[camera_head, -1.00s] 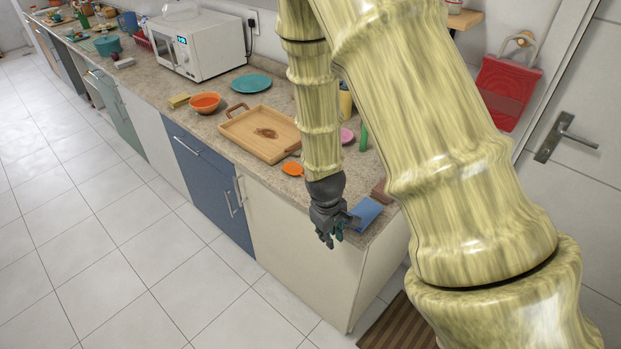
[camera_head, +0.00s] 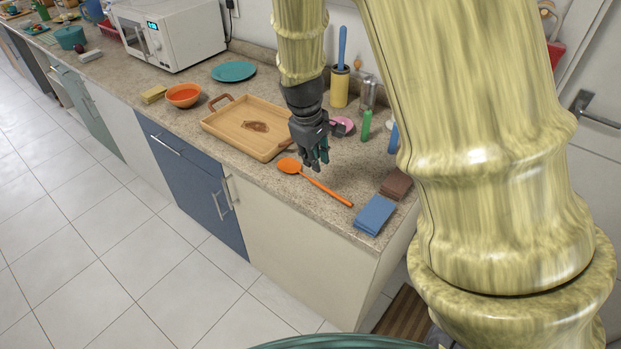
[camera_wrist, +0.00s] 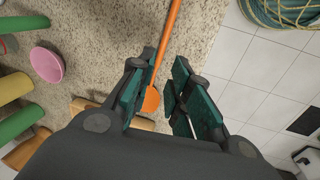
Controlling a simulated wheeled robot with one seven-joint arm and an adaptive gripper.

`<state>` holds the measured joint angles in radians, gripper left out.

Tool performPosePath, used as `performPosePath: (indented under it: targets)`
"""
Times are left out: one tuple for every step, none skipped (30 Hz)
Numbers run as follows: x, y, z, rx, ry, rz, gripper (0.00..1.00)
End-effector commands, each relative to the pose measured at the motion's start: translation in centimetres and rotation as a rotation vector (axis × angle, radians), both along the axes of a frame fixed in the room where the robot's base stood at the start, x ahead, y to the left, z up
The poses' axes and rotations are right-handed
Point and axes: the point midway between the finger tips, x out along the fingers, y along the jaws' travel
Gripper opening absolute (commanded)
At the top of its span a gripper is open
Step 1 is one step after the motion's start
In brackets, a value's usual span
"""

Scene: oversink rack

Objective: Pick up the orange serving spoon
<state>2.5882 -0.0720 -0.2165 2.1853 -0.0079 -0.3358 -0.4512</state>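The orange serving spoon (camera_head: 318,184) lies on the speckled counter near its front edge, its bowl toward the tray and its handle toward the blue cloth. My gripper (camera_head: 318,164) is above the counter, just over the spoon near its bowl end. In the wrist view my gripper (camera_wrist: 160,98) has its two teal-padded fingers apart, with a gap between them. The spoon (camera_wrist: 163,55) shows along the left finger, its bowl seen partly between the fingers and partly hidden. Nothing appears held.
A wooden tray (camera_head: 243,128) sits left of my gripper. A folded blue cloth (camera_head: 375,215) and a brown one (camera_head: 396,184) lie to the right. A green bottle (camera_head: 366,126), a pink bowl (camera_wrist: 47,64) and a yellow holder (camera_head: 340,88) stand behind.

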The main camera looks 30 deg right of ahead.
Motion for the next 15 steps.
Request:
performPosePath:
  targets:
    - [0.0,0.0,-0.6,0.000,0.003,0.002,0.19]
    - [0.0,0.0,-0.9,0.001,0.004,0.001,0.19]
    - [0.1,-0.1,-1.4,0.001,0.004,0.001,0.19]
    - [0.1,-0.2,-1.7,0.000,0.003,0.002,0.19]
    - [0.1,-0.2,-2.0,0.000,0.003,0.002,0.19]
    - [0.2,-0.3,-2.5,0.001,0.004,0.001,0.19]
    - [0.2,-0.4,-2.8,0.001,0.003,0.002,0.19]
    - [0.2,-0.5,-3.0,0.001,0.001,0.001,0.19]
    - [0.2,-0.5,-3.4,0.001,0.001,0.000,0.19]
    - [0.2,-0.6,-3.7,0.000,0.002,0.000,0.19]
    - [0.2,-0.7,-3.9,0.000,0.002,0.000,0.19]
    - [0.2,-0.7,-4.1,0.001,0.001,-0.001,0.19]
    - [0.2,-0.8,-4.2,0.001,0.001,-0.001,0.19]
    - [0.3,-0.8,-4.3,0.000,0.000,-0.001,0.19]
    - [0.3,-0.8,-4.4,0.000,0.000,-0.002,0.19]
